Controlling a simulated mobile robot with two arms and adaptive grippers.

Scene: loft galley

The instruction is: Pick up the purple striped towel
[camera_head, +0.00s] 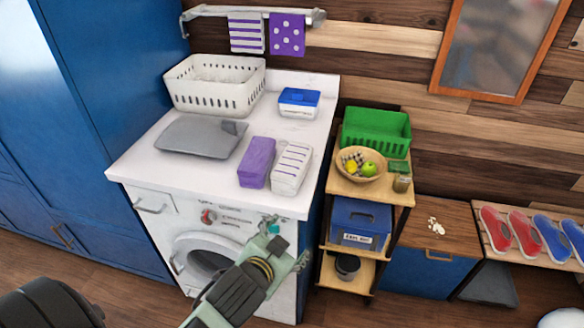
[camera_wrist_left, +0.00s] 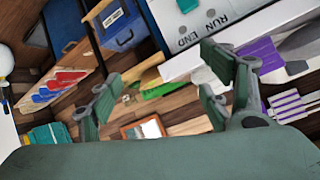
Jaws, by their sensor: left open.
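A white towel with purple stripes (camera_head: 246,33) hangs on a wall rail at the back, left of a purple towel with white dots (camera_head: 287,35). My left gripper (camera_head: 287,246) is open and empty, in front of the washing machine and apart from the towels. My right gripper is not in view.
The washing machine (camera_head: 205,245) is below. Right of it, a shelf cart holds a green basket (camera_head: 376,130), fruit bowl (camera_head: 361,166) and blue toolbox (camera_head: 356,222).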

